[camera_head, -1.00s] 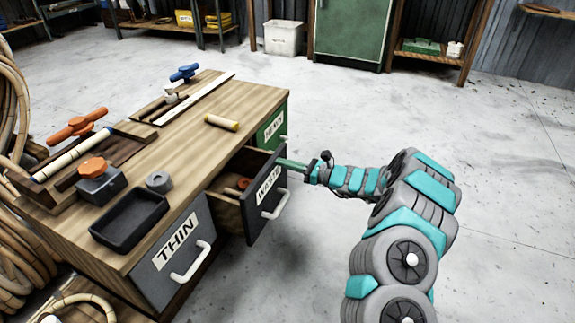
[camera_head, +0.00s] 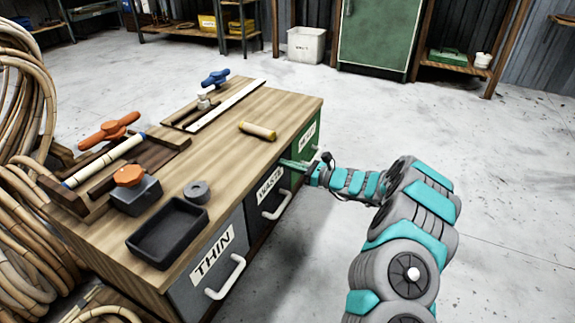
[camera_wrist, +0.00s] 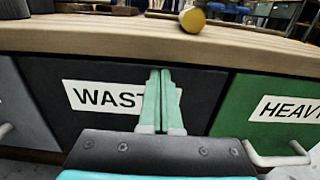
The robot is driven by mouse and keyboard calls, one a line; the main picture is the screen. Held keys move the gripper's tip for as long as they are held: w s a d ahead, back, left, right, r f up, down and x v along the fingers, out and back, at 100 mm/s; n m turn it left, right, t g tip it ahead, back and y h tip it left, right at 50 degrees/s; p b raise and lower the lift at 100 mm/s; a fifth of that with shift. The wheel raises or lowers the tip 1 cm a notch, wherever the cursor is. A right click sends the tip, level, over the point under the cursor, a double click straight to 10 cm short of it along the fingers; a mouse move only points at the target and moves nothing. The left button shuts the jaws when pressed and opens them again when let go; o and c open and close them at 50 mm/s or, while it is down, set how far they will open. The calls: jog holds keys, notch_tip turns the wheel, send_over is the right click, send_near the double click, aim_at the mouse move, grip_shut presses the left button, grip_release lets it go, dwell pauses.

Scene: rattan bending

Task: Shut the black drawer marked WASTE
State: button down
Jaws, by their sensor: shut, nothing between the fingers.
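The black drawer marked WASTE (camera_head: 268,194) sits in the bench front between the grey THIN drawer and the green drawer. Its front looks flush or nearly flush with its neighbours, and no inside shows. Its white handle (camera_head: 279,206) is low on the front. In the wrist view the WASTE front (camera_wrist: 60,125) fills the middle, with part of its label hidden behind my fingers. My gripper (camera_head: 288,163) is shut and empty. Its fingertips (camera_wrist: 160,72) are at the upper part of the WASTE front, apparently touching it.
The grey THIN drawer (camera_head: 207,277) is to the left and the green HEAVY drawer (camera_wrist: 270,110) to the right, both with protruding white handles. A short cane piece (camera_head: 257,131) and a black tray (camera_head: 168,237) lie on the bench top. Open floor (camera_head: 480,180) is at right.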

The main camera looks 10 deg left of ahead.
jog(key=shift+w+a+r, duration=0.1)
jog(key=shift+a+r, duration=0.05)
jog(key=p+v, duration=0.2)
jog(key=v, duration=1.2)
jog(key=s+a+r+n+g+h+p, duration=0.1)
jog(key=s+a+r+n+g+p, duration=0.1)
jog(key=s+a+r+n+g, duration=0.5)
jog(key=s+a+r+n+g+p, duration=0.2)
jog(key=s+a+r+n, duration=0.15)
jog(key=s+r, duration=0.7)
jog(key=s+r+n+g+h+p, duration=0.1)
jog(key=s+r+n+h, duration=0.35)
jog(key=s, duration=0.45)
jog(key=s+d+r+n+t+h+p, duration=0.1)
jog(key=s+d+n+h+p, duration=0.5)
jog(key=s+d, duration=1.6)
jog(key=n+t+h, duration=0.1)
jog(key=h, duration=0.4)
jog(key=shift+s+d+r, duration=0.15)
jog(key=shift+s+d, duration=0.15)
jog(key=shift+h, duration=0.25)
